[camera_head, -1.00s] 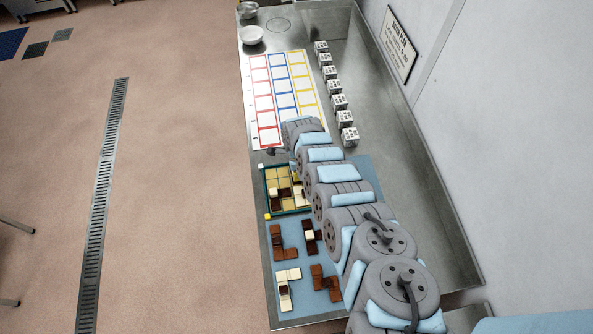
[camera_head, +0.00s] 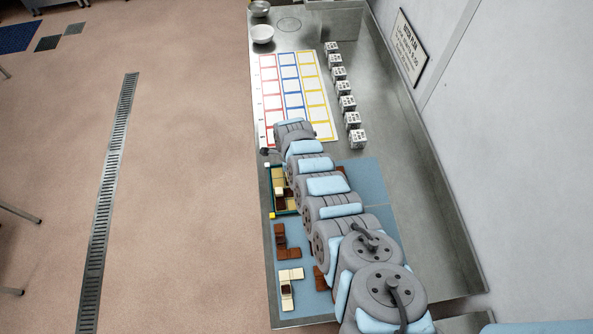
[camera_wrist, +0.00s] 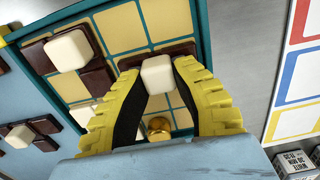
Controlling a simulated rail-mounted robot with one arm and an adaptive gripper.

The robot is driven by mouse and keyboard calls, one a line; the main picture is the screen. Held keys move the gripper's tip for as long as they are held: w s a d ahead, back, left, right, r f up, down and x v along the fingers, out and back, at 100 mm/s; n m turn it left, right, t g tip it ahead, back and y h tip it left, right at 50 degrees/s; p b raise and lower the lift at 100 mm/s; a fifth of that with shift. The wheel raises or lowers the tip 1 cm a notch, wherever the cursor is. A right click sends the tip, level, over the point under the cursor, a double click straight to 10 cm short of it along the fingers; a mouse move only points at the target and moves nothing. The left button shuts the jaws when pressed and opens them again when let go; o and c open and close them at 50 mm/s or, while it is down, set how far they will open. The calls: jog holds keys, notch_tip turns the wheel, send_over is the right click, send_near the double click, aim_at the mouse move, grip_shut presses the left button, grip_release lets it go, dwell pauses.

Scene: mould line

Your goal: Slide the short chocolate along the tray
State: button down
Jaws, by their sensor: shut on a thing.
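The tray (camera_wrist: 203,40) has a teal rim and a grid of yellow squares. It fills the upper part of the wrist view and is partly hidden by my arm in the head view (camera_head: 270,196). My gripper (camera_wrist: 157,78) is shut on the cream cube (camera_wrist: 157,73) of a short dark chocolate (camera_wrist: 181,49), inside the tray. The dark part extends on both sides of the cube. A larger dark chocolate (camera_wrist: 97,77) with a cream cube (camera_wrist: 68,49) lies to its left in the tray. In the head view my arm hides the gripper.
Brown (camera_head: 281,238) and cream (camera_head: 291,273) chocolates lie on the blue mat (camera_head: 312,240) in front of the tray. One with a cream cube (camera_wrist: 20,137) shows in the wrist view. A white chart (camera_head: 293,95) lies beyond. White marked cubes (camera_head: 346,103) stand in a row right.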

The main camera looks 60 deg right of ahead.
aim_at(278, 178)
jog(key=shift+w+a+f+b, duration=0.1)
jog(key=shift+w+a+b, duration=0.15)
jog(key=shift+w+a, duration=0.55)
jog(key=shift+w+a+b, duration=0.25)
jog(key=shift+w+a, duration=0.25)
jog(key=shift+w, duration=0.45)
jog(key=c, duration=0.9)
grip_release()
jog(key=shift+a, duration=0.1)
jog(key=shift+o, duration=0.2)
jog(key=shift+d+r, duration=0.2)
jog(key=shift+r, duration=0.45)
notch_tip(278, 178, up, 11)
jog(key=shift+a+f, duration=0.1)
